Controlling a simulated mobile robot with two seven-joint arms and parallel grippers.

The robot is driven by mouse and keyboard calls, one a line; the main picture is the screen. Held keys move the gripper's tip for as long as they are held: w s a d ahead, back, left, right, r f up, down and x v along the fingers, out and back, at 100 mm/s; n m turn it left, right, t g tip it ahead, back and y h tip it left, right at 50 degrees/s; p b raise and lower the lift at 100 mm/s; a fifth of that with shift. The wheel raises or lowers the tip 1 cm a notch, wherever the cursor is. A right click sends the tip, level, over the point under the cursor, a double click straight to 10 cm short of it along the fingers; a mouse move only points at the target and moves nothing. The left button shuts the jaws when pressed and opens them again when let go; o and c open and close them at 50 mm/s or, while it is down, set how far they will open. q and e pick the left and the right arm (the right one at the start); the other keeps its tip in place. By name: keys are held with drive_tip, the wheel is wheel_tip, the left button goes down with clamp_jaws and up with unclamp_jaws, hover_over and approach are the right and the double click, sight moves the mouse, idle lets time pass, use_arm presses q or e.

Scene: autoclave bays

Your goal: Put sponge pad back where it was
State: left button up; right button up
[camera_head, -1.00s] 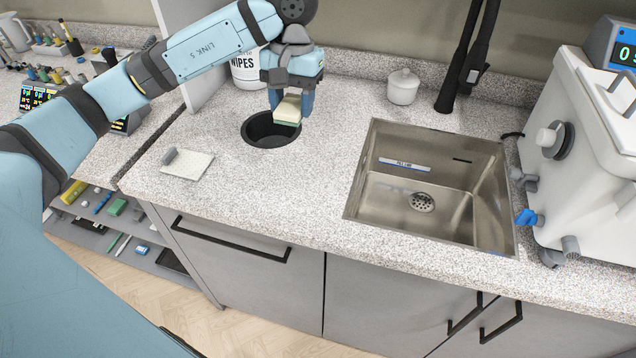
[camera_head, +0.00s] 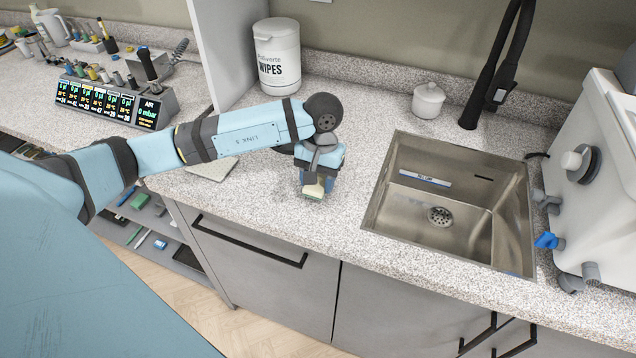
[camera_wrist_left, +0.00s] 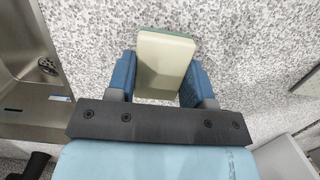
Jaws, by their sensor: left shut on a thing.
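The sponge pad (camera_head: 314,189) is a small cream block with a green face. My left gripper (camera_head: 314,186) is shut on it and points down over the counter, left of the sink and near the counter's front edge. In the left wrist view the pad (camera_wrist_left: 163,62) sits between the two blue fingers, its cream side facing the camera and a green edge at the far end. I cannot tell whether the pad touches the counter. My right gripper is not in view.
The steel sink (camera_head: 376,190) lies right of the gripper. A wipes tub (camera_head: 277,60) and a lidded white jar (camera_head: 428,101) stand at the back. A flat white pad (camera_head: 212,169) is partly behind my arm, which mostly hides the round counter hole. Speckled counter (camera_head: 345,120) is clear around.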

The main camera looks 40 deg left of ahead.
sight(321, 176)
use_arm(q)
drive_tip(key=shift+f, duration=0.9)
drive_tip(key=shift+f+b, duration=0.25)
drive_tip(key=shift+b, duration=0.1)
drive_tip(key=o, duration=1)
drive_tip(key=shift+r, duration=0.1)
drive_tip(key=shift+c, duration=0.2)
drive_tip(key=shift+r+p, duration=0.3)
drive_tip(key=shift+p, duration=0.2)
drive_tip(key=r, duration=0.3)
drive_tip(key=w+r+b, duration=0.1)
drive_tip(key=r, duration=0.6)
drive_tip(key=shift+w+a+r, duration=0.15)
drive_tip(key=shift+w+r, duration=0.05)
drive_tip(key=shift+w, duration=0.1)
drive_tip(key=shift+r+b, duration=0.3)
drive_tip(key=shift+r, duration=0.35)
drive_tip(key=shift+f, duration=0.1)
